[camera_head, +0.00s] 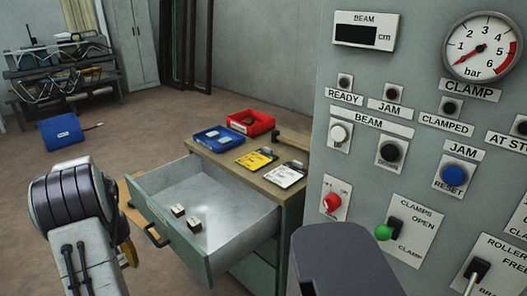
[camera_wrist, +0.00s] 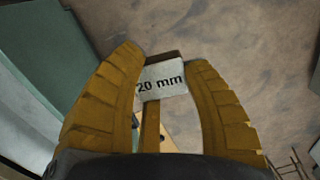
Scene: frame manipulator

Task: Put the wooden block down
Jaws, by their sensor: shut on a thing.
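My gripper (camera_wrist: 165,60) has its two yellow fingers shut on a wooden block (camera_wrist: 161,82) with a white label reading "20 mm". A brown edge shows above the label, and a narrow wooden strip shows below it between the fingers. In the head view, a yellow part of my gripper (camera_head: 128,252) shows at lower left, outside the open drawer's front; most of it is hidden behind my arm. I cannot make out the held block's label there.
The open drawer (camera_head: 235,213) holds two small labelled blocks (camera_head: 178,210) (camera_head: 194,225) and has free floor. On the cabinet top are a blue tray (camera_head: 206,146), a red tray (camera_head: 262,124), and yellow and white cards. A control panel (camera_head: 425,185) stands at right.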

